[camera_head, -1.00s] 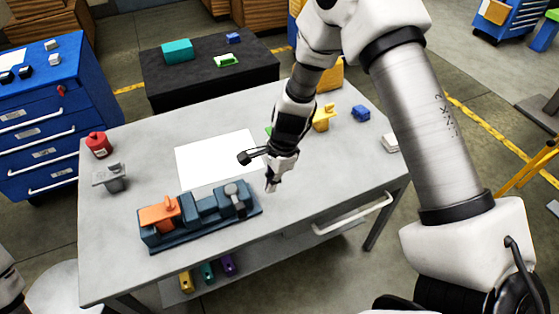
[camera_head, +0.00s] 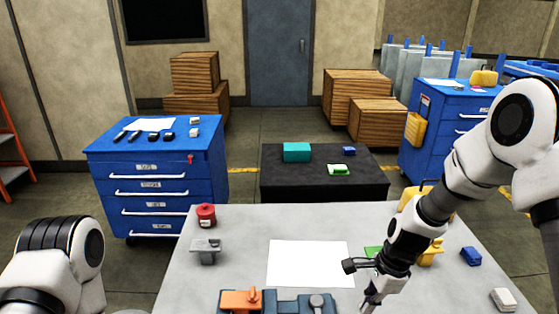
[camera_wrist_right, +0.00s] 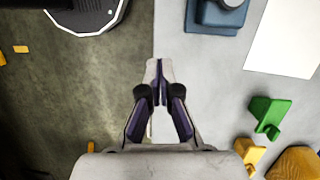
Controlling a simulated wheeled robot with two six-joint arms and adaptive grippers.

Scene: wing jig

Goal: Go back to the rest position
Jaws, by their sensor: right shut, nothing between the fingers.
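My right gripper (camera_head: 371,300) hangs over the right half of the grey table in the head view, to the right of the blue jig. In the right wrist view the right gripper (camera_wrist_right: 157,75) is shut and empty, its fingertips together above the table's edge. The blue jig (camera_head: 290,301) with an orange block (camera_head: 241,300) shows at the bottom of the head view, cut off by the frame. My left arm shows at the lower left of the head view; its gripper is out of view.
The table (camera_head: 230,280) holds a white sheet (camera_head: 310,263), a red canister (camera_head: 206,215), a grey bracket (camera_head: 206,250), a blue part (camera_head: 471,256) and a yellow part (camera_head: 432,254). A black table (camera_head: 280,184) and a blue drawer cabinet (camera_head: 150,170) stand behind.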

